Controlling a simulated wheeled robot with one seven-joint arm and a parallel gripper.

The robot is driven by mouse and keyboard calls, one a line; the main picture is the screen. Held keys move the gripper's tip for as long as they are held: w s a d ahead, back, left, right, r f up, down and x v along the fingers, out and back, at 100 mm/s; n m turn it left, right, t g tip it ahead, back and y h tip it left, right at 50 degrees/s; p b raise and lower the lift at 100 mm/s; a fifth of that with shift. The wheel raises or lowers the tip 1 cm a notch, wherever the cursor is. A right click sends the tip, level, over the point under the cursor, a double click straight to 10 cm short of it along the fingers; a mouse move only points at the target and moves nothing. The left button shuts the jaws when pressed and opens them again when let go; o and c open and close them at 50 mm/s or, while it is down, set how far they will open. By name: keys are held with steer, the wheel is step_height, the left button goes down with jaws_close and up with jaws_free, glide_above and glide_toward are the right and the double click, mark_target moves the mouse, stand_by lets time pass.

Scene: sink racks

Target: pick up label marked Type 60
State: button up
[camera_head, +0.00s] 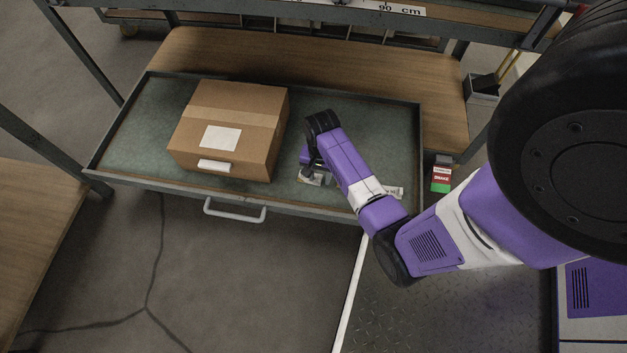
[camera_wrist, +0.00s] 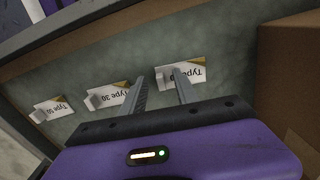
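Three white labels with tan corners lie in a row on the green drawer bottom in the wrist view. The left label (camera_wrist: 57,109) seems to read Type 50 or Type 60; I cannot tell which. The middle label (camera_wrist: 118,95) seems to read Type 20 or Type 30. The right label (camera_wrist: 194,75) reads Type, upside down, with its number partly hidden by a finger. Each has a small pale upright tab. My gripper (camera_wrist: 160,78) is open, its two grey fingers apart, with the right finger over the right label. In the head view my gripper (camera_head: 306,168) points down into the drawer.
A cardboard box (camera_head: 242,108) stands in the drawer (camera_head: 138,120), left of my gripper, and shows at the right of the wrist view (camera_wrist: 292,75). A raised rim surrounds the drawer. A shelf frame (camera_head: 300,12) spans above. A red and green carton (camera_head: 441,175) is outside, right.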

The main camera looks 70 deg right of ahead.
steer(key=shift+f, duration=0.15)
steer(key=shift+c, duration=0.3)
jaws_close()
